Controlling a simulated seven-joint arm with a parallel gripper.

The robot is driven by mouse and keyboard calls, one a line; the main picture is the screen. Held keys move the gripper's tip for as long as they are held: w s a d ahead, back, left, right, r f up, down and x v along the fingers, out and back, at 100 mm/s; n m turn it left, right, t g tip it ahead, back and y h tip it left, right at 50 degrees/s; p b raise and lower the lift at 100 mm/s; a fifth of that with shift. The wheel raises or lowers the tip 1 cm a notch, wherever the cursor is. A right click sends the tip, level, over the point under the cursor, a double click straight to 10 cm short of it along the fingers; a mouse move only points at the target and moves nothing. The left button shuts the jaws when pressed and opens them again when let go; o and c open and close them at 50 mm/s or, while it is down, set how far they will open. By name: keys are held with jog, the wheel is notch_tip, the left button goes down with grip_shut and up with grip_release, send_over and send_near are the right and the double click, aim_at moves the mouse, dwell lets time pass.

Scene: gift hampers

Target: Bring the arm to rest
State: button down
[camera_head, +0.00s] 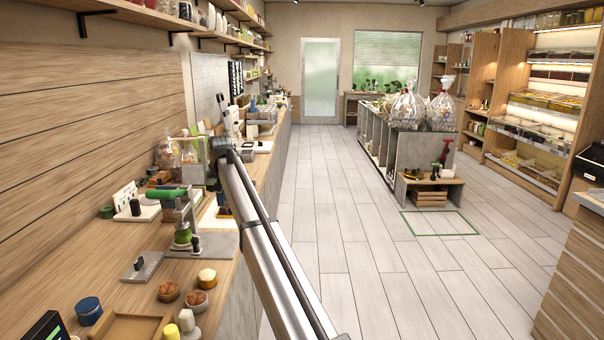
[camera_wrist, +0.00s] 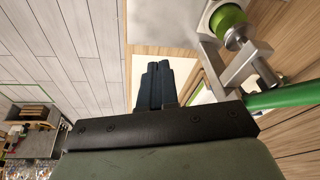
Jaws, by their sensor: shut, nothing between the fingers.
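My gripper (camera_wrist: 158,85) shows in the wrist view with its two dark fingers together and nothing between them. It is over the front edge of the wooden counter (camera_wrist: 188,40), with floor to the left. In the head view my arm reaches from the bottom middle up to the counter (camera_head: 225,262) on the left. I cannot make out the fingers clearly there.
A metal stand with a green spool (camera_wrist: 228,18) and a green bar (camera_wrist: 282,96) is close on the right in the wrist view. Bowls, jars and a wooden tray (camera_head: 130,326) fill the near counter. The tiled aisle floor (camera_head: 350,235) is clear.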

jog(key=s+d+f+m+g+h, duration=0.1)
jog(key=s+d+f, duration=0.45)
jog(key=f, duration=0.75)
jog(key=s+d+f+g, duration=0.1)
jog(key=s+d+f, duration=0.1)
jog(key=d+f, duration=0.95)
jog(key=s+d+f+m+g+h, duration=0.1)
jog(key=s+d+f, duration=0.35)
jog(key=f, duration=1.05)
jog(key=s+d+f+g, duration=0.1)
jog(key=s+d+f, duration=0.6)
jog(key=s, duration=0.4)
jog(key=s+d+f+m+g, duration=0.1)
jog(key=s+d+f, duration=0.4)
jog(key=s+f, duration=0.45)
jog(key=s+d+f+g, duration=0.2)
jog(key=s+d+f, duration=0.45)
jog(key=s, duration=0.45)
jog(key=s+d+f+g, duration=0.1)
jog(key=s+d, duration=0.1)
jog(key=s, duration=1.1)
jog(key=s+d+f+m+g, duration=0.1)
jog(key=s+d+f, duration=0.1)
jog(key=s, duration=1.1)
jog(key=shift+d+f+g, duration=0.25)
jog(key=shift+d+g, duration=0.05)
jog(key=shift+d, duration=0.2)
